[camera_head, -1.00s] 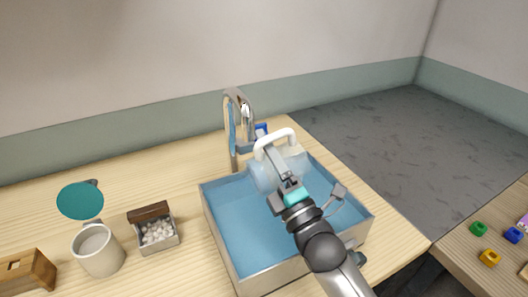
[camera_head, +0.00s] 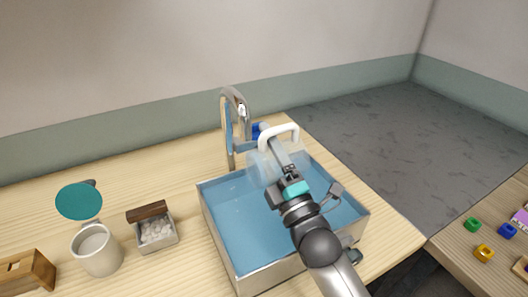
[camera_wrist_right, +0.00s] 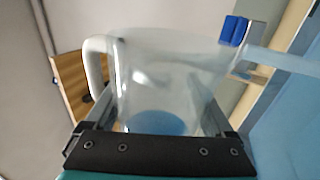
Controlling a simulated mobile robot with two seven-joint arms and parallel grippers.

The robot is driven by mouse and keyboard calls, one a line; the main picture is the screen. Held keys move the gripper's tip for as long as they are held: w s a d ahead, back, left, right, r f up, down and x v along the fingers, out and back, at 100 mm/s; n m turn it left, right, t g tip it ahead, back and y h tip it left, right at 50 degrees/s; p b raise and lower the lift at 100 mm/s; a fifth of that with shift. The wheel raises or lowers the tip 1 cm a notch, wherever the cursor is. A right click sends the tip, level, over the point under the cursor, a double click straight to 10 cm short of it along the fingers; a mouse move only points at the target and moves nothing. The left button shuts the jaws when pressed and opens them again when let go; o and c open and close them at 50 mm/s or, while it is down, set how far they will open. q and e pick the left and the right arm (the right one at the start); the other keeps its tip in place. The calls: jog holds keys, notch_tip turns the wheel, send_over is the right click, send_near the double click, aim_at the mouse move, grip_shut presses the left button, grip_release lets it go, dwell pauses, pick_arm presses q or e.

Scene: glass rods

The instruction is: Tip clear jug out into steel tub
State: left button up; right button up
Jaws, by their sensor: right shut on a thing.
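The clear jug (camera_head: 262,166) with a white handle (camera_head: 279,131) is in the air over the back of the steel tub (camera_head: 262,277). My right gripper (camera_head: 281,157) is shut on the jug, one finger on each side. The jug looks tilted in the head view, handle upward; its mouth is hard to make out. In the right wrist view the clear jug (camera_wrist_right: 165,75) fills the middle, with a blue patch low in it. The tub's inside is blue, with small pale specks at the left. My left gripper is not in view.
A steel tap (camera_head: 232,125) rises behind the tub, close to the jug, with a blue part (camera_head: 257,130) beside it. Left on the counter are a white mug (camera_head: 97,252), a box of white pebbles (camera_head: 155,232) and a teal disc (camera_head: 79,201). Coloured blocks lie far right.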

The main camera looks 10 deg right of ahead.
jog(key=shift+d+r+m+b, duration=0.1)
jog(key=shift+m+b, duration=0.2)
jog(key=shift+r, duration=0.1)
jog(key=p, duration=0.1)
jog(key=m+p, duration=0.1)
jog(key=p, duration=0.1)
jog(key=shift+w+d+r+h+p, duration=0.15)
jog(key=shift+d+r+h+p, duration=0.15)
jog(key=shift+r, duration=0.1)
jog(key=shift+m+p, duration=0.4)
jog(key=shift+p, duration=0.35)
jog(key=shift+f, duration=0.1)
jog(key=shift+f, duration=0.1)
dwell(0.9)
